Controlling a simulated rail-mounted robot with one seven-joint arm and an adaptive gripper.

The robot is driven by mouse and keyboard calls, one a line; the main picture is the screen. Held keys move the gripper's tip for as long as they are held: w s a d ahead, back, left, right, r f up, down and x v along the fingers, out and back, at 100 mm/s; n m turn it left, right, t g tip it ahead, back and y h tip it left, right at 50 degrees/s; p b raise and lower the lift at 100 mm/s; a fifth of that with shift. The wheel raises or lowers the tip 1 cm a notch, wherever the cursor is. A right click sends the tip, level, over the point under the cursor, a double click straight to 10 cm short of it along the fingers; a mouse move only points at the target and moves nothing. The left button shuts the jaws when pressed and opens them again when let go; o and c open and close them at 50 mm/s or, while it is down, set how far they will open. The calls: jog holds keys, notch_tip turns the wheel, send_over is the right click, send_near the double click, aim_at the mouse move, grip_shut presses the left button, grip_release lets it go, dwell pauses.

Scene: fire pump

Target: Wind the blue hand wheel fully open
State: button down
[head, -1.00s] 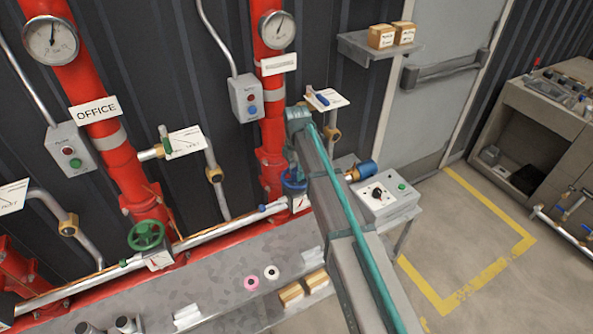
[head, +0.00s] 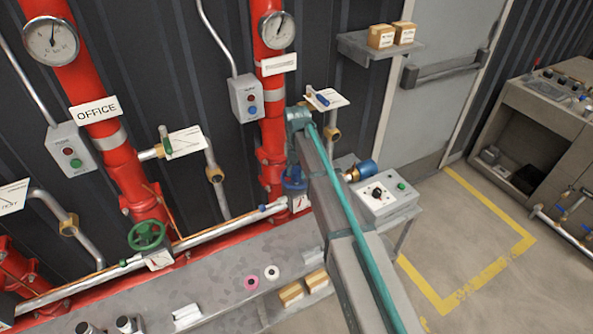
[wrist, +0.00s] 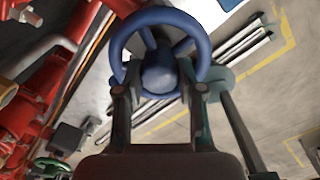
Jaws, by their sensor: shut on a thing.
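The blue hand wheel (wrist: 158,73) fills the upper middle of the wrist view, with its round hub and spokes in plain sight. In the head view the blue hand wheel (head: 293,183) sits low on the right red riser, partly hidden behind my arm. My gripper (wrist: 160,95) is shut on the wheel, its two fingers reaching the near part of the rim on either side of the hub. In the head view my gripper (head: 292,172) is mostly hidden by my own arm, just above the wheel.
A green hand wheel (head: 146,236) is on the left red riser. A grey control box (head: 380,198) stands on a small table right of my arm. A blue-handled valve (head: 322,99) is above the arm. Yellow-marked floor (head: 470,255) at right is clear.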

jog(key=n, duration=0.4)
jog(key=c, duration=0.8)
grip_release()
jog(key=m, duration=1.1)
jog(key=shift+m, duration=0.4)
jog(key=m, duration=0.5)
jog(key=shift+m, duration=0.3)
jog(key=m, duration=0.6)
jog(key=shift+m, duration=0.3)
